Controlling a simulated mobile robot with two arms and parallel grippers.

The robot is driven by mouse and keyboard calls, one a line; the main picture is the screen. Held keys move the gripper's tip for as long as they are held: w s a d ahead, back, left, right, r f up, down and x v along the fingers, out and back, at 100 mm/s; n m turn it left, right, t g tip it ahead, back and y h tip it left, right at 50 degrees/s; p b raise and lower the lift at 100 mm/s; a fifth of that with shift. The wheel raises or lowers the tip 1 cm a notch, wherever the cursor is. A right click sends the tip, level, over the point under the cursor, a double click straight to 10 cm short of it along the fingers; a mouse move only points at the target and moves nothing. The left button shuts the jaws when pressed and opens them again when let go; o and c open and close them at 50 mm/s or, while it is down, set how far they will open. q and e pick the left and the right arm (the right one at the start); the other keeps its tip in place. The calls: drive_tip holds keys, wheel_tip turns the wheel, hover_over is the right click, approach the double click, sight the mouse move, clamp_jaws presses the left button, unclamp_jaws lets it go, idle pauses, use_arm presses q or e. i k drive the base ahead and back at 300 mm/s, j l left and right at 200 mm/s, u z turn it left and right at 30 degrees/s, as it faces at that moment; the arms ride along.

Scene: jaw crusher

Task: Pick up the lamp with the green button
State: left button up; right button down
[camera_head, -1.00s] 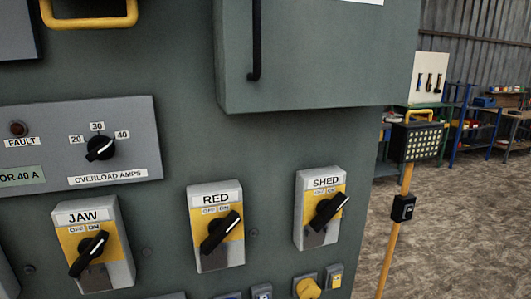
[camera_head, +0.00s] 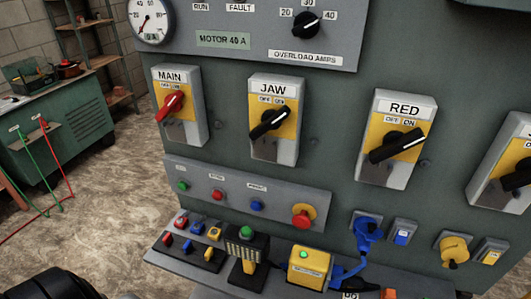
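A small black lamp (camera_head: 243,252) with a grid of pale dots on its front stands on the narrow shelf (camera_head: 205,267) at the foot of the panel. A green button (camera_head: 246,231) sits on its top, and a yellow part shows below its head. To its right is a yellow box (camera_head: 310,268) with a small green light on top. Neither gripper shows in the head view. A black rounded part at the bottom left corner may be mine.
Left of the lamp are small devices with red (camera_head: 181,221), blue (camera_head: 197,227) and yellow (camera_head: 214,233) tops. A blue plug and cable (camera_head: 367,235) are to the right. The grey panel (camera_head: 330,180) rises behind. A green cabinet (camera_head: 60,130) stands left; floor between is open.

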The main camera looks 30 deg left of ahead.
sight(250, 271)
drive_tip(key=u, duration=1.15)
